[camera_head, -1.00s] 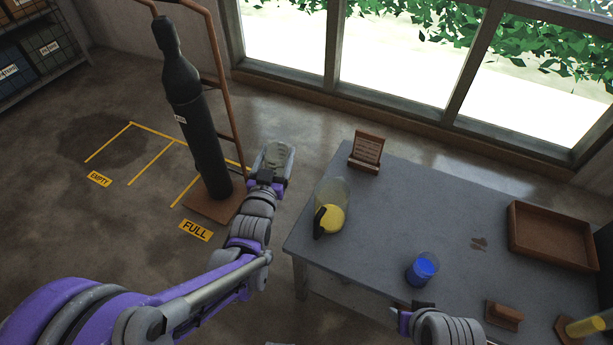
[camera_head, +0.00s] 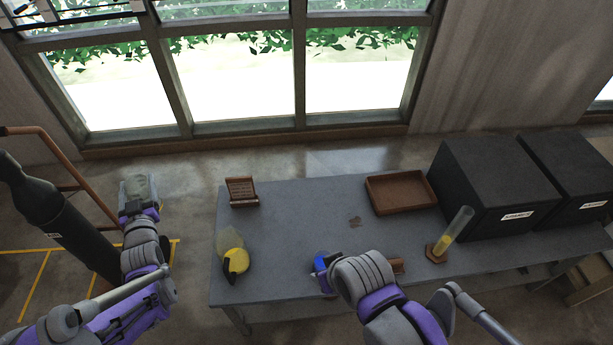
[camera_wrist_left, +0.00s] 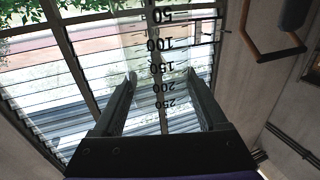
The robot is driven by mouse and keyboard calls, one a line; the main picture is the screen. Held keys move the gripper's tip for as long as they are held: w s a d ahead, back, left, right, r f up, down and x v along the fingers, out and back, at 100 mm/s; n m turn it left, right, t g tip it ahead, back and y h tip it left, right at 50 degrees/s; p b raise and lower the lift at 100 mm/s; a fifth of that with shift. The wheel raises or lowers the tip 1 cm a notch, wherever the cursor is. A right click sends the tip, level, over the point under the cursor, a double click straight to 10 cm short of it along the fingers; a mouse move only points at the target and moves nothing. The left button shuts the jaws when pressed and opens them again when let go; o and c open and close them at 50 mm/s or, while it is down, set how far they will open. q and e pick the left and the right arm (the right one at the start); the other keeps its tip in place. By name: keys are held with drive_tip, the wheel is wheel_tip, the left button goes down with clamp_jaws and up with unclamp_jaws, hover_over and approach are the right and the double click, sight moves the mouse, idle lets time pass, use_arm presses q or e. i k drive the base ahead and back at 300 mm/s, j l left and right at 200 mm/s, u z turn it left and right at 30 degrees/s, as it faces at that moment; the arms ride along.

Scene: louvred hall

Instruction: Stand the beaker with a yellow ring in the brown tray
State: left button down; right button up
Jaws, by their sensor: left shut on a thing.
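My left gripper (camera_head: 138,200) is shut on a clear beaker (camera_head: 139,184), held off the left side of the table, over the floor. The left wrist view shows the beaker (camera_wrist_left: 165,60) between the two fingers, see-through, with black marks from 50 to 250 that read upside down. I cannot make out a yellow ring on it. The brown tray (camera_head: 372,198) lies empty at the table's back, right of the middle. My right arm reaches over the table's front edge. Its gripper (camera_head: 318,268) is beside a blue-filled beaker (camera_head: 322,258), and its fingers are not clear.
Black boxes (camera_head: 490,185) fill the right end. A gas cylinder (camera_head: 60,225) stands left.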

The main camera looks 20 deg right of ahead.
sight(384, 197)
drive_tip(key=k+l+z, duration=0.25)
drive_tip(key=l, duration=1.4)
drive_tip(key=i+l+z, duration=0.1)
drive_tip(key=l+z, duration=0.2)
drive_tip(key=l, duration=1.3)
